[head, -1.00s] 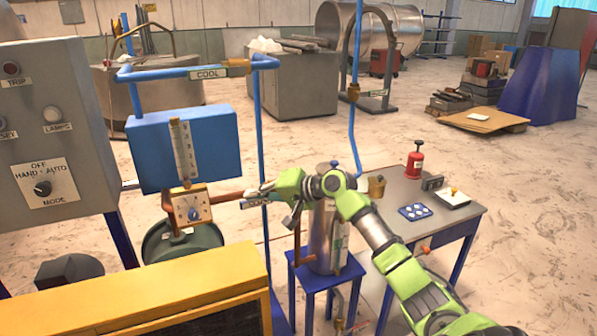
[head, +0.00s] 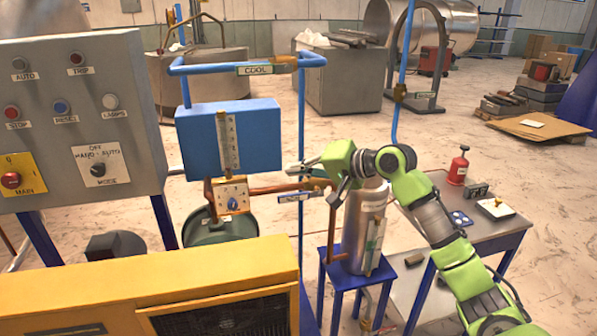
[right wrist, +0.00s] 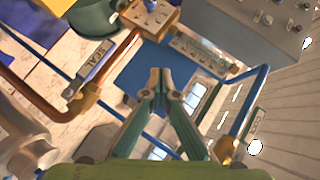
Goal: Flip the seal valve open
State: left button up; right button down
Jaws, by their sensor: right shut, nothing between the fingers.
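The seal valve's brass body (right wrist: 86,97) sits on a copper pipe in the right wrist view, at left. Its grey-blue lever with the SEAL label (right wrist: 95,62) lies roughly along the pipe. In the head view the lever (head: 294,197) shows just below the copper pipe, between the gauge box and the steel cylinder. My right gripper (head: 291,168) is above the lever and apart from it. Its fingers are shut and empty, with the tips together in the wrist view (right wrist: 160,72). My left gripper is not in view.
A blue box (head: 230,145) and a dial box (head: 232,196) stand left of the valve. A blue upright pipe (head: 301,120) runs close by my fingers. The steel cylinder (head: 365,225) is on a blue stand at right. A yellow cabinet (head: 150,290) fills the lower left.

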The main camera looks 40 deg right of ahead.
jog(key=shift+s+a+r, duration=0.15)
jog(key=shift+s+r, duration=0.7)
jog(key=shift+s, duration=0.05)
jog(key=shift+w, duration=0.1)
